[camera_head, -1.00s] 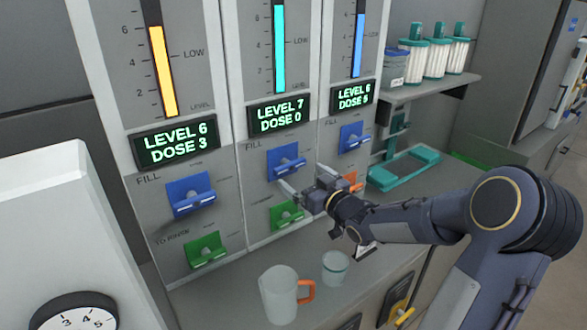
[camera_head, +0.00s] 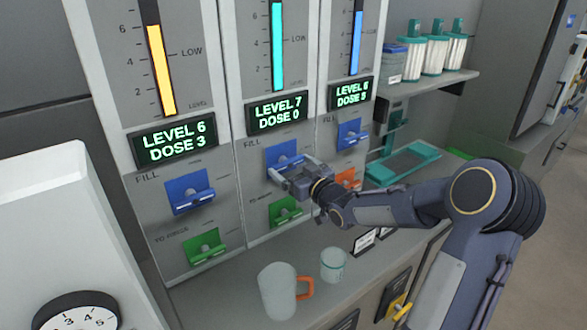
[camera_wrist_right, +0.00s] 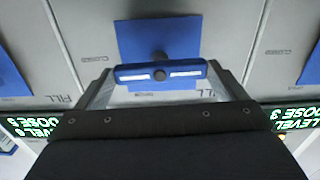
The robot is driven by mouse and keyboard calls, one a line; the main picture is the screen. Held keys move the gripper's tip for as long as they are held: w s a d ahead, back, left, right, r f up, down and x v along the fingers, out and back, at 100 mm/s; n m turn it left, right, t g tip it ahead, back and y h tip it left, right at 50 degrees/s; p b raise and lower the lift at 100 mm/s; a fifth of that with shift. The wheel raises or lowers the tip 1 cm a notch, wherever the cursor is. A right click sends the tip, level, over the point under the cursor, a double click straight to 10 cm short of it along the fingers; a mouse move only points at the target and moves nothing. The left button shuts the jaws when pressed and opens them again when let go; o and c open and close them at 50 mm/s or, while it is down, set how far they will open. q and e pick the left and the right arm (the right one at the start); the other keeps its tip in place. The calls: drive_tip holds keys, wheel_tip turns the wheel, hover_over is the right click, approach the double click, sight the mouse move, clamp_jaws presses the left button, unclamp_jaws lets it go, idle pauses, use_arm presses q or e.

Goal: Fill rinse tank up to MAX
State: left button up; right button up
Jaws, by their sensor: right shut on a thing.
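Three gauge columns stand side by side: yellow (camera_head: 160,70), teal (camera_head: 278,50) and blue (camera_head: 356,44). Their displays read LEVEL 6 DOSE 3 (camera_head: 174,144), LEVEL 7 DOSE 0 (camera_head: 277,113) and apparently LEVEL 6 DOSE 5 (camera_head: 351,92). I cannot read which is the rinse tank. Below each is a blue FILL lever: left (camera_head: 189,190), middle (camera_head: 284,155), right (camera_head: 352,133). My right gripper (camera_head: 288,170) is shut on the middle FILL lever; the right wrist view shows the fingers at both ends of its blue bar (camera_wrist_right: 160,71). My left gripper is out of view.
Green levers sit below the left (camera_head: 204,248) and middle (camera_head: 285,211) FILL levers; an orange one (camera_head: 347,178) is at right. A mug (camera_head: 278,290) and a cup (camera_head: 333,264) stand on the counter below. A shelf at right holds several containers (camera_head: 437,54).

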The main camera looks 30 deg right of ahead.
drive_tip(key=n+b, duration=0.1)
drive_tip(key=b, duration=0.1)
drive_tip(key=n+b, duration=0.2)
drive_tip(key=b, duration=0.1)
drive_tip(key=n+b, duration=0.2)
drive_tip(key=b, duration=0.1)
drive_tip(key=shift+f, duration=0.25)
drive_tip(key=shift+r+n+b, duration=0.2)
drive_tip(key=shift+n+b, duration=1.35)
drive_tip(key=shift+n, duration=0.45)
drive_tip(key=o, duration=0.7)
drive_tip(key=s, duration=0.8)
drive_tip(key=shift+d, duration=0.3)
